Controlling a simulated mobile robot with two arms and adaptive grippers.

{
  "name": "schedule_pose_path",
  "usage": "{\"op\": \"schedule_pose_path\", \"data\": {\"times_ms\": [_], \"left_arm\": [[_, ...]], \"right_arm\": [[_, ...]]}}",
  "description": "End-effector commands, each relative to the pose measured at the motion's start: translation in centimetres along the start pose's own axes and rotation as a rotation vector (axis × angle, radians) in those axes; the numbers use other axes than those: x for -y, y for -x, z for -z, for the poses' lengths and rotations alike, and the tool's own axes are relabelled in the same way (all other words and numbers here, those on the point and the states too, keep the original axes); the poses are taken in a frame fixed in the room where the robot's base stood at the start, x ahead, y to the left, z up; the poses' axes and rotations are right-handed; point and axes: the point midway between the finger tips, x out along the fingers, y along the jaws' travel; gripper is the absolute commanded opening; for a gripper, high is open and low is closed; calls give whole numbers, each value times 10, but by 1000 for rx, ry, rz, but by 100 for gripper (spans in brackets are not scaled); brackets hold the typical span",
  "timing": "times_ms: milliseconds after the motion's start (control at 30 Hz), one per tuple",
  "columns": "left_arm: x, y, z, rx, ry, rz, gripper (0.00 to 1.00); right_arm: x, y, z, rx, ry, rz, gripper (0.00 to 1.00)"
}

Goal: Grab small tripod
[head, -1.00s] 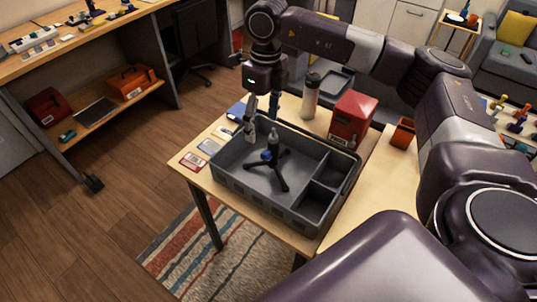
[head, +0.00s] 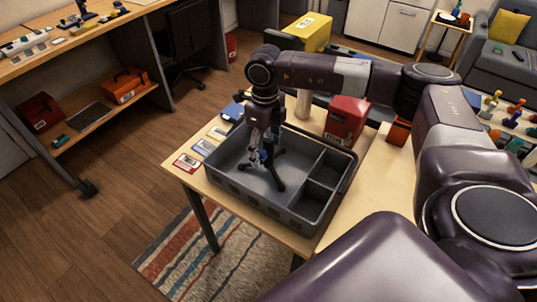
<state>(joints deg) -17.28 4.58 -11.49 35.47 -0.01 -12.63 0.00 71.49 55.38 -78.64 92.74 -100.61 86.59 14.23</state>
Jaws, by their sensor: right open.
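The small tripod (head: 276,177) stands on its spread black legs in the large compartment of the grey bin (head: 262,205). Its blue part and upper post are largely covered by my right gripper (head: 259,155). My right gripper points down into the bin, with its fingers open at the tripod's upper part. Whether the fingers touch the tripod cannot be told. My left gripper is not in the head view.
The bin stands on a light wooden table, with two smaller compartments on its right. A red box (head: 346,120) and a partly hidden pale bottle (head: 303,104) stand behind it. Several cards (head: 187,163) lie left of the bin. An orange container (head: 398,132) is at the right.

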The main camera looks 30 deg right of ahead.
Motion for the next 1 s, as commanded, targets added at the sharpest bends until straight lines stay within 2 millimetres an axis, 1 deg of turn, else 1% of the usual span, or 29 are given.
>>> {"op": "schedule_pose_path", "data": {"times_ms": [67,267,833,867,1000], "left_arm": [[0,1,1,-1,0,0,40],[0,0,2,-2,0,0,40],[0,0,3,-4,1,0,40],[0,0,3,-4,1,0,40],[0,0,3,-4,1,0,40]], "right_arm": [[0,-3,0,1,0,0,65],[0,-4,0,1,0,0,64],[0,-3,-1,2,0,0,2],[0,-3,-1,2,0,0,0],[0,-2,-1,3,0,0,0]]}}
